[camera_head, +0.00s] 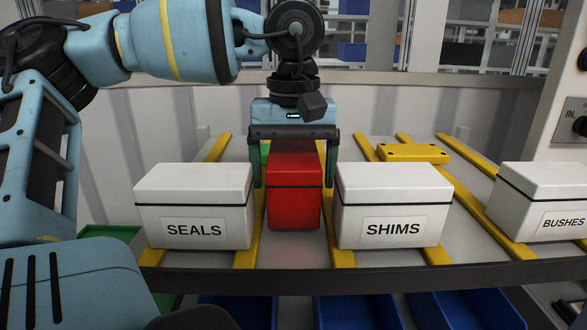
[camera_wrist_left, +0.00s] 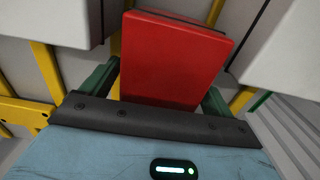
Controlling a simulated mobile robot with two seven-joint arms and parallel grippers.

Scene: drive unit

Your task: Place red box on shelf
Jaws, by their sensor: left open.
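The red box (camera_head: 294,195) stands upright on the shelf (camera_head: 300,258), between the white SEALS box (camera_head: 195,205) and the white SHIMS box (camera_head: 393,205). My left gripper (camera_head: 294,180) comes from above and behind, with one finger on each side of the red box. Its jaws are open, and I cannot tell whether either finger touches the box. In the left wrist view the red box (camera_wrist_left: 175,60) sits between the two green fingers (camera_wrist_left: 160,90), and a gap shows beside them. My right gripper is not in view.
Yellow rails run along the shelf, and a yellow block (camera_head: 413,153) lies behind the SHIMS box. A white BUSHES box (camera_head: 545,203) stands at the right. Blue bins (camera_head: 355,310) sit below the shelf. A pale wall closes the back.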

